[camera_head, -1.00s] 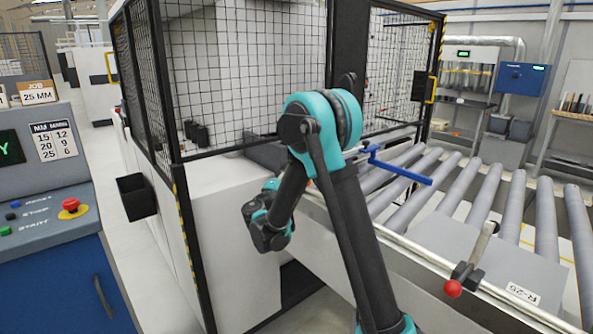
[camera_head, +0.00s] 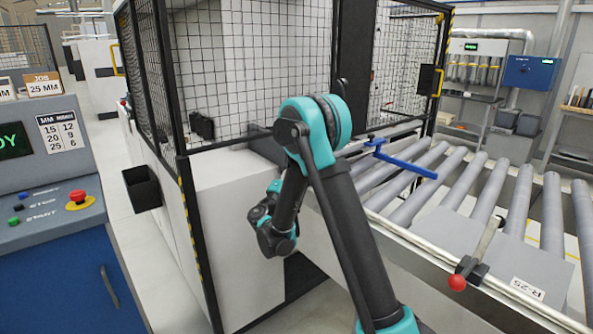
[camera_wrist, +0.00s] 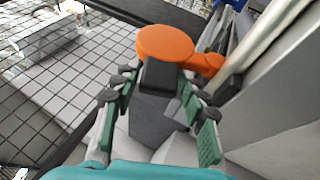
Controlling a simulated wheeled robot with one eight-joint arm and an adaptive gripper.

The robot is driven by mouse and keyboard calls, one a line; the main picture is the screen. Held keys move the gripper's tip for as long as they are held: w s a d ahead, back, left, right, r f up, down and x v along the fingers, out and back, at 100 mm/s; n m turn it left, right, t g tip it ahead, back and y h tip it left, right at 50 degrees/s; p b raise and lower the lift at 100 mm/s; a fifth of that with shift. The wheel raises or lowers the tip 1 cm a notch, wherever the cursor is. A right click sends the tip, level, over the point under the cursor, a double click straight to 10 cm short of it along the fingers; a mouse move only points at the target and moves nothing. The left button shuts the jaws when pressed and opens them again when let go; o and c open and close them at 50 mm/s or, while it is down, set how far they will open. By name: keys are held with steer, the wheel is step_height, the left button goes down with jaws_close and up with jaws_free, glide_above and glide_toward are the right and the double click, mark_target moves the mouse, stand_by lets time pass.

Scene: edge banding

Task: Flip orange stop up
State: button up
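The orange stop (camera_wrist: 165,44) shows in the wrist view as a rounded orange disc with a short arm reaching right. A dark block (camera_wrist: 160,75) sits at its near edge. My gripper (camera_wrist: 158,86) is open, its green-padded fingers apart on either side of the space just below the disc. The fingertips are close to the disc; I cannot tell whether they touch it. In the head view my arm blocks the stop, and my fingers cannot be made out.
A roller conveyor (camera_head: 464,187) with a blue bar (camera_head: 405,165) and a red-knobbed lever (camera_head: 457,283) lies right of my arm. A mesh-fenced white machine (camera_head: 236,225) stands behind and left. A control panel (camera_head: 45,213) is at far left.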

steer(key=shift+o, duration=0.7)
steer(key=v, duration=1.2)
